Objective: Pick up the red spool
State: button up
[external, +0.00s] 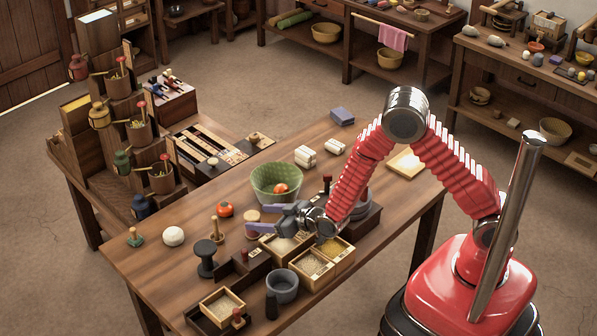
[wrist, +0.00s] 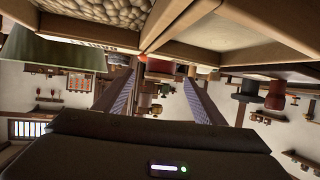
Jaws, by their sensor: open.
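I cannot clearly make out a red spool in the external view. In the wrist view, which looks upside down, a dull red spool-like thing (wrist: 275,95) shows at the right, beside a dark spool (wrist: 246,92). A dark spool (external: 206,256) also stands on the table in the external view. My gripper (external: 249,218) is open and points left, low over the table, beside the green bowl. Its two fingers (wrist: 158,95) stand apart in the wrist view. A round red-orange thing (external: 225,209) sits beyond the fingertips.
The green bowl (external: 276,187) holds a red-orange thing. Wooden compartments (external: 311,268) with grainy contents and a grey pot (external: 282,286) lie in front of the gripper. A white ball (external: 173,236) and a wooden peg stand (external: 217,232) stand left.

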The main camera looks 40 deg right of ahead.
jog(key=shift+x, duration=0.85)
jog(key=shift+c, duration=0.4)
jog(key=c, duration=1.1)
jog(key=shift+r, duration=0.15)
notch_tip(320, 180, up, 10)
